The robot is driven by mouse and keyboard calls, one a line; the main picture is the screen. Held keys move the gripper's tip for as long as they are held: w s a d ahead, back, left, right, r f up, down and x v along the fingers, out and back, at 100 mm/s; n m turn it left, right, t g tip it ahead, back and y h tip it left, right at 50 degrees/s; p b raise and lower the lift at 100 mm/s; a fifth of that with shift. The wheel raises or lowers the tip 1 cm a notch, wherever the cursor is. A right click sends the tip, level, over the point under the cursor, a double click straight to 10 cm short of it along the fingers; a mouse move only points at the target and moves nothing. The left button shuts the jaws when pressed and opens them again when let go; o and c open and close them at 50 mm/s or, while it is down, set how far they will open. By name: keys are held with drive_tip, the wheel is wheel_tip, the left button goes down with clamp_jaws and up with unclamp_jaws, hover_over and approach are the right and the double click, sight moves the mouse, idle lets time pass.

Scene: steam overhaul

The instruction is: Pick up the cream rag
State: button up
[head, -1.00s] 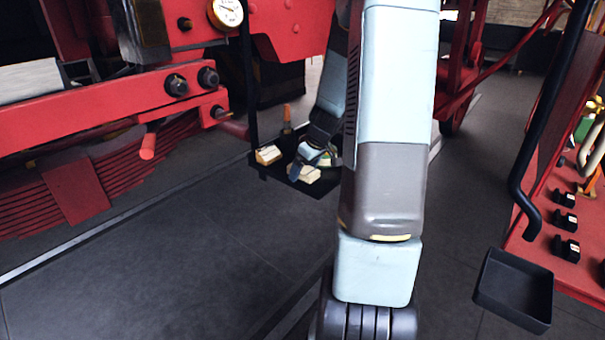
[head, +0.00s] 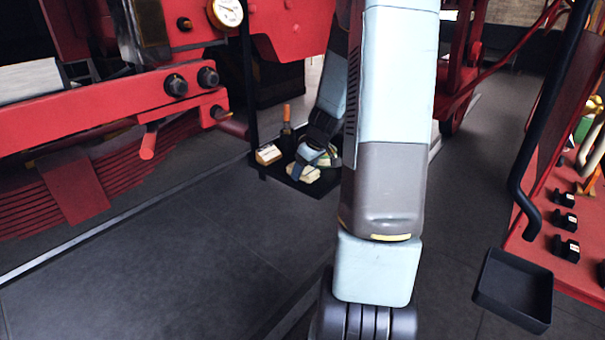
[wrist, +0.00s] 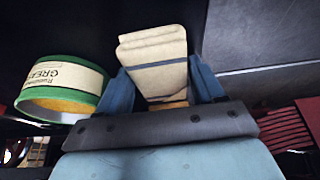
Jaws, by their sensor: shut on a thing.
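The cream rag (wrist: 155,62) is a folded cream bundle with a darker stripe, between the two blue fingers of my gripper (wrist: 165,85) in the wrist view. My gripper is shut on it. In the head view the rag (head: 303,172) shows as a small pale shape at the front of a dark tray, with my gripper (head: 312,163) at it. My arm hides part of that area. I cannot tell whether the rag touches the tray.
A green-rimmed tin labelled grease (wrist: 62,90) stands close left of my gripper in the wrist view. Red machinery (head: 100,110) borders the left; an empty black bin (head: 512,290) is at right.

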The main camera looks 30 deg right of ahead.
drive_tip(key=shift+r, duration=0.6)
wheel_tip(320, 180, up, 3)
drive_tip(key=shift+s+f, duration=0.1)
drive_tip(key=shift+f, duration=0.05)
drive_tip(key=s+d+r, duration=0.1)
drive_tip(key=s+r, duration=0.8)
drive_tip(key=s, duration=0.4)
drive_tip(key=shift+s+d+r, duration=0.15)
drive_tip(key=shift+s+r, duration=0.05)
drive_tip(key=shift+s, duration=0.2)
